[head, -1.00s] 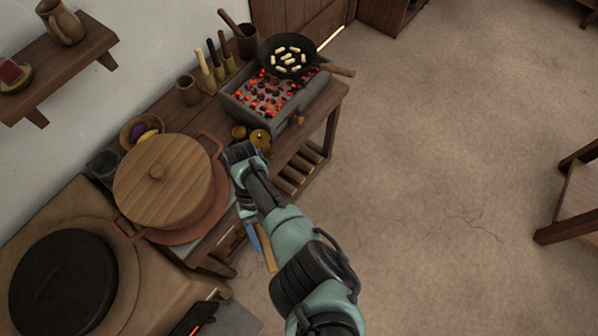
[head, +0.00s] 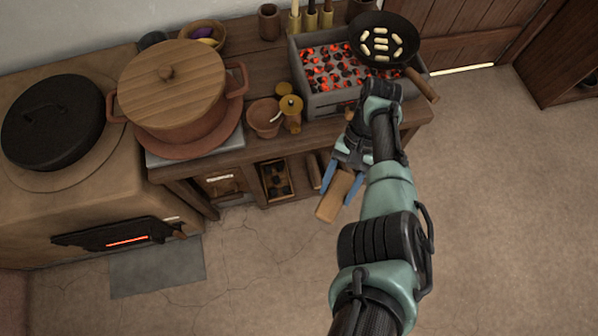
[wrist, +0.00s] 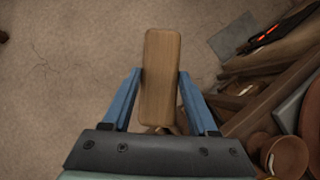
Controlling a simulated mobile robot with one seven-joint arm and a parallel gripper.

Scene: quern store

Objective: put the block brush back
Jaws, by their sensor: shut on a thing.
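The block brush (head: 331,204) shows as a plain, pale wooden block; no bristles can be seen. My gripper (head: 340,190) is shut on it, with a blue finger on each side, pointing down in front of the workbench (head: 400,118). In the wrist view the block brush (wrist: 162,48) sits between the fingers of my gripper (wrist: 160,76) and extends past their tips, clear of any surface, over the floor. Part of the bench front is hidden behind my arm.
Under the bench are a dark compartment (head: 274,180) with things in it and another compartment (head: 220,184). A lidded pot (head: 172,88), a clay bowl (head: 265,118) and a brazier of glowing coals (head: 330,68) with a pan (head: 382,42) stand above. Floor (head: 480,220) at right is clear.

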